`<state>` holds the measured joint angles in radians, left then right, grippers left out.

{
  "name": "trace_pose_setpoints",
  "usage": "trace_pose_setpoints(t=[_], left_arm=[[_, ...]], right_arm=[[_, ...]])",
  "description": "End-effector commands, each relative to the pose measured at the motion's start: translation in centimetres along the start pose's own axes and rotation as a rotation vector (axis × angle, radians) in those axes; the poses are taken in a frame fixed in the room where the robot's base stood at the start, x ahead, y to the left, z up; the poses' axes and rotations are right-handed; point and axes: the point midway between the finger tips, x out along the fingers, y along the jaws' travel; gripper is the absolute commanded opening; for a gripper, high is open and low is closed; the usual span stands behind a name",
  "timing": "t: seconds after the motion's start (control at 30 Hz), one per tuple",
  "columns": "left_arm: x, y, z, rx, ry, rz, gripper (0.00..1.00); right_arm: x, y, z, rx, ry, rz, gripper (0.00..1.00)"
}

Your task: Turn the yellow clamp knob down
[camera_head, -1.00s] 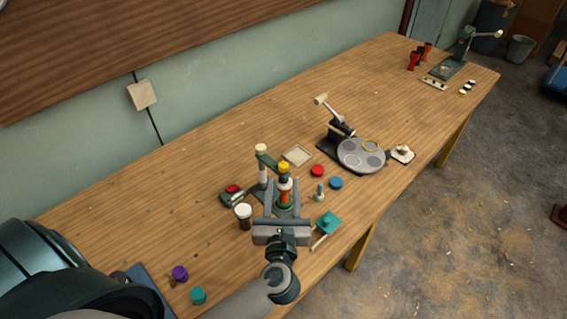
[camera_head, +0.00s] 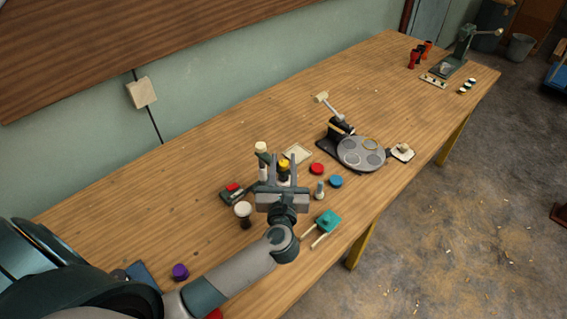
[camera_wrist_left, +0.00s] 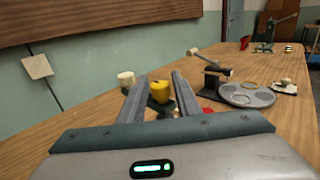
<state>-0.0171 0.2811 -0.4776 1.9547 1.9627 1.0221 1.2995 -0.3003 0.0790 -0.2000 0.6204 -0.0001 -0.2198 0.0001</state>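The yellow clamp knob (camera_head: 284,164) tops a small clamp stand on the bench, and most of the stand is hidden behind my left gripper. My left gripper (camera_head: 281,158) is open, with its fingers on either side of the knob in the head view. In the left wrist view, the yellow knob (camera_wrist_left: 163,93) shows between and beyond the two open fingers (camera_wrist_left: 160,79). I see no clear contact, and I cannot tell the depth gap. My right gripper is not in view.
A cream-topped post (camera_head: 261,147) stands just left of the knob. A dark cup with a white top (camera_head: 243,210) is near my wrist. Red (camera_head: 317,168) and blue (camera_head: 336,181) discs and a grey turntable (camera_head: 361,154) lie to the right.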

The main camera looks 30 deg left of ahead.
Motion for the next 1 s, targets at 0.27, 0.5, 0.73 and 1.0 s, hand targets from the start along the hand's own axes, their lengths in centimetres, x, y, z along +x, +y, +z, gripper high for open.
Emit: trace_pose_setpoints(t=[0.27, 0.5, 0.73, 1.0], left_arm=[[0.0, 0.0, 0.0, 0.000, 0.000, -0.001, 0.00], [0.0, 0.1, 0.1, 0.001, -0.001, -0.034, 0.00], [0.0, 0.1, 0.1, 0.003, -0.002, -0.137, 0.00], [0.0, 0.2, 0.1, 0.006, -0.001, -0.349, 0.00]], right_arm=[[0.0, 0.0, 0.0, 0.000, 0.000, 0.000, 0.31], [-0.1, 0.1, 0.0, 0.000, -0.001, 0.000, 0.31], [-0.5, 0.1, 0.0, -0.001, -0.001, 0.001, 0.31], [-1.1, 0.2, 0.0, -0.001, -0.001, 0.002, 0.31]])
